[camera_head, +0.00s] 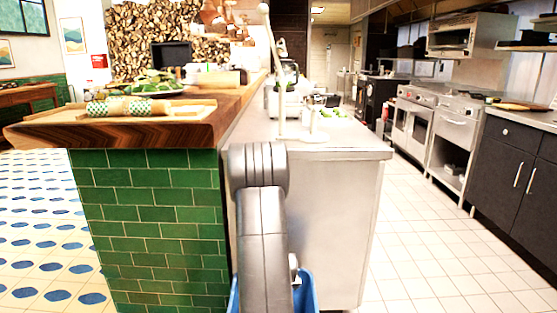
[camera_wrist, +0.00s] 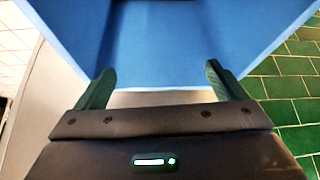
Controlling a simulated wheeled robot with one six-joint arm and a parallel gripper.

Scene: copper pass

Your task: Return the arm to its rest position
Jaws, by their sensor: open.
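My gripper (camera_wrist: 160,85) shows in the wrist view with its two green fingers spread wide apart and nothing between them. A blue open container (camera_wrist: 190,45) fills the upper part of that view, just beyond the fingertips. In the head view, my grey arm stands in the lower middle, in front of the counter ends. My gripper is hidden there. Part of the blue container (camera_head: 306,293) shows low behind the arm.
A green-tiled counter (camera_head: 150,215) with a wooden top is left of my arm, holding a wrapped roll (camera_head: 125,107) on a board. A steel counter (camera_head: 335,215) is directly ahead. The tiled floor (camera_head: 440,240) on the right is clear, with ovens (camera_head: 410,120) beyond.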

